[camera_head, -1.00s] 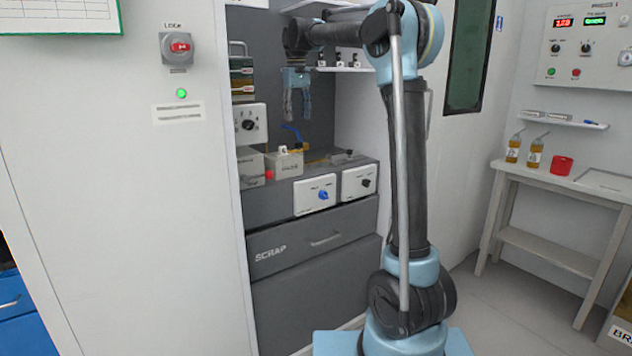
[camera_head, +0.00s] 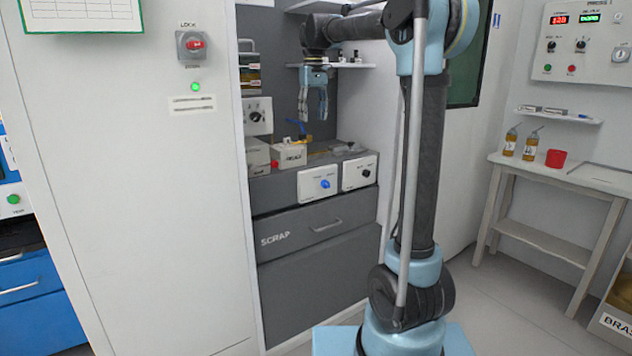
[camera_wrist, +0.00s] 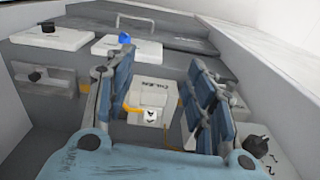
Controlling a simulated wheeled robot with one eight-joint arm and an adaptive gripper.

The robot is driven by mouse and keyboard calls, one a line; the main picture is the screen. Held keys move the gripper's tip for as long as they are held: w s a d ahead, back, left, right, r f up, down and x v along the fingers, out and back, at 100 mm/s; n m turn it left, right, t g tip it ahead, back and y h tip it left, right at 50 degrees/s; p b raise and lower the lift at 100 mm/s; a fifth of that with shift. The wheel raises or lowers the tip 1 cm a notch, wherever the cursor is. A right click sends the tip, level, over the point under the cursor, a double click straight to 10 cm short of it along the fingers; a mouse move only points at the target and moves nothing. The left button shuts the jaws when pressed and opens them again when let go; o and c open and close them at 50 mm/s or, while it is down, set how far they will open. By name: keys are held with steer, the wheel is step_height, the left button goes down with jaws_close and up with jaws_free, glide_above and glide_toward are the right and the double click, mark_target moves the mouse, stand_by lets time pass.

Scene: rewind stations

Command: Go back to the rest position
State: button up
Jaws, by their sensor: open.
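My gripper (camera_head: 313,104) hangs down at the end of my light-blue and black arm, inside the alcove of the grey workstation (camera_head: 318,265). Its fingers are apart and nothing is between them. In the wrist view my gripper (camera_wrist: 163,95) shows two blue-padded fingers spread apart. A pale labelled box (camera_wrist: 153,95) with a yellow part lies beyond them. In the head view this pale box (camera_head: 289,155) sits on the station's shelf, below the gripper and apart from it.
White control boxes with a blue knob (camera_head: 318,184) and a black knob (camera_head: 359,172) front the shelf, above the scrap drawer (camera_head: 312,232). A white cabinet wall (camera_head: 130,220) stands left. A small table (camera_head: 555,174) with bottles stands right, with clear floor before it.

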steer(key=s+d+f+m+t, duration=0.1)
steer(key=s+d+f, duration=0.55)
steer(key=s, duration=0.25)
steer(key=s+d+f+m, duration=0.2)
steer(key=s+d+f, duration=0.4)
steer(key=s, duration=0.4)
steer(key=s+d+f+m+t, duration=0.1)
steer(key=s+d+f, duration=0.4)
steer(key=s+f, duration=0.35)
steer(key=s+d+f+m, duration=0.2)
steer(key=s+f, duration=0.8)
steer(key=f, duration=0.2)
steer(key=shift+d+f, duration=0.15)
steer(key=shift+d, duration=0.2)
steer(key=shift+w+f, duration=0.2)
steer(key=shift+w, duration=0.3)
